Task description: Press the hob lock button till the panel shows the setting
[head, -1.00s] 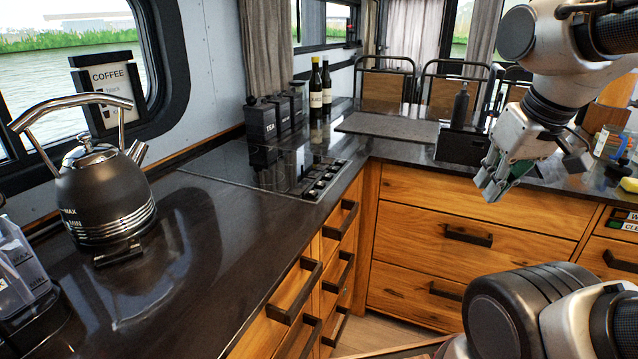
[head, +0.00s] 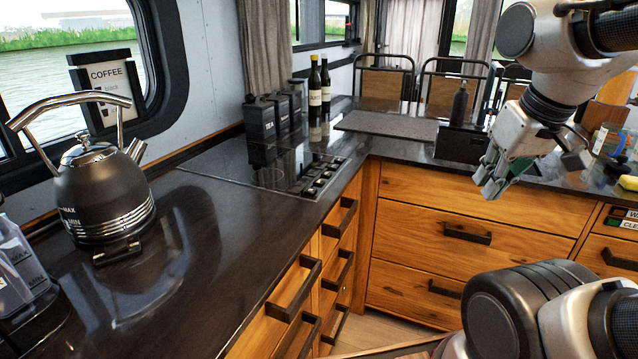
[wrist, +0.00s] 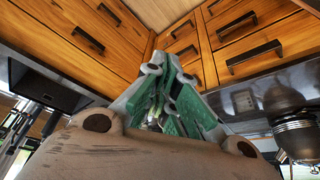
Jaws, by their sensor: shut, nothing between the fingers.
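The hob (head: 267,165) is a dark glass plate set flush in the black counter, left of the corner. A row of several small knobs or buttons (head: 318,178) runs along its right side. They are too small to tell which is the lock button, and no lit setting can be made out on the panel. My gripper (head: 489,187) is shut and empty, high at the right, well apart from the hob, in front of the right counter's edge. The wrist view shows its green-padded fingers (wrist: 165,100) closed together, with drawer fronts beyond; the hob is not seen there.
A dark kettle (head: 103,195) stands on the left counter. Black canisters (head: 272,117) and two bottles (head: 320,88) stand behind the hob. A grey mat (head: 388,124) and a black holder (head: 460,143) lie to the right. The counter (head: 180,270) in front of the hob is clear.

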